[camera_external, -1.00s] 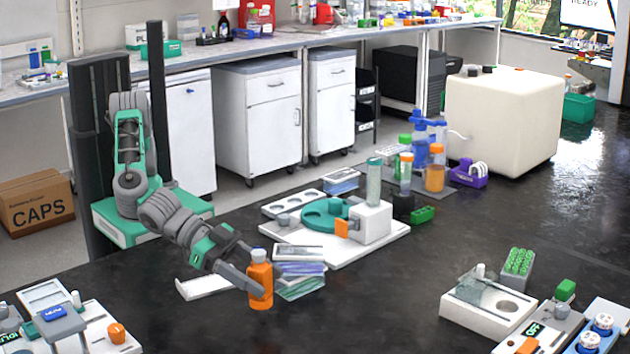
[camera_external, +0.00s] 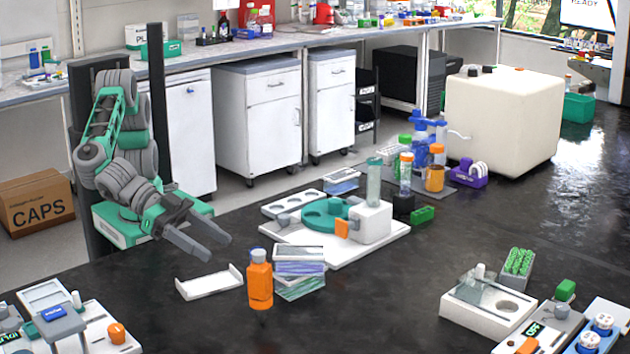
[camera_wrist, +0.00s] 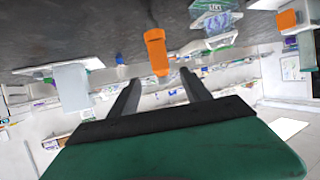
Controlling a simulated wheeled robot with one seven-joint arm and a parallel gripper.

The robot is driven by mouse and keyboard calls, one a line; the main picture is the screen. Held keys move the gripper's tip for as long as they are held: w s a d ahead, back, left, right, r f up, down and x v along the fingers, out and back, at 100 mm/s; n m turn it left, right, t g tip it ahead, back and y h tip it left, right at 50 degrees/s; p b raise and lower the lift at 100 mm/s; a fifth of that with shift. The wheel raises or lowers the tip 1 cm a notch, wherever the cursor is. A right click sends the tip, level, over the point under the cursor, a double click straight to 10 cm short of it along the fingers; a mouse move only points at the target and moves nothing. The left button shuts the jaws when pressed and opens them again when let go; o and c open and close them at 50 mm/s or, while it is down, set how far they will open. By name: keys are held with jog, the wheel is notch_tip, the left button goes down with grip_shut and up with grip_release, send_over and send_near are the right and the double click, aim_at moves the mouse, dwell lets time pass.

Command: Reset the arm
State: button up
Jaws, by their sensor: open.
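My gripper (camera_external: 208,246) is open and empty, raised over the near left edge of the black bench in the external view. Its two grey fingers also show in the wrist view (camera_wrist: 160,92), with nothing between them. An orange bottle (camera_external: 260,281) stands upright on the bench, to the right of the gripper and apart from it. The orange bottle shows beyond the fingertips in the wrist view (camera_wrist: 156,50).
A white holder (camera_external: 209,284) lies left of the bottle, and stacked boxes (camera_external: 299,272) stand right beside it. A white station with a teal disc (camera_external: 322,214) is behind. Trays with equipment sit at the front left (camera_external: 98,330) and right (camera_external: 480,318). The bench's middle is clear.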

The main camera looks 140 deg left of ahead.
jog(key=s+a+r+g+h+p, duration=0.1)
jog(key=s+a+g+p, duration=0.1)
jog(key=s+a, duration=0.3)
jog(key=s+a+r+g+h+p, duration=0.15)
jog(key=s+a, duration=0.25)
jog(key=a, duration=0.4)
jog(key=s+a+f+m+g+h+p, duration=0.1)
jog(key=s+a+m+g+p, duration=0.1)
jog(key=s, duration=0.9)
jog(key=s+a+f+m+g+h+p, duration=0.1)
jog(key=s+a+f+m+g+p, duration=0.1)
jog(key=s, duration=0.9)
jog(key=shift+s+g, duration=0.15)
jog(key=shift+g, duration=0.5)
jog(key=shift+a, duration=0.1)
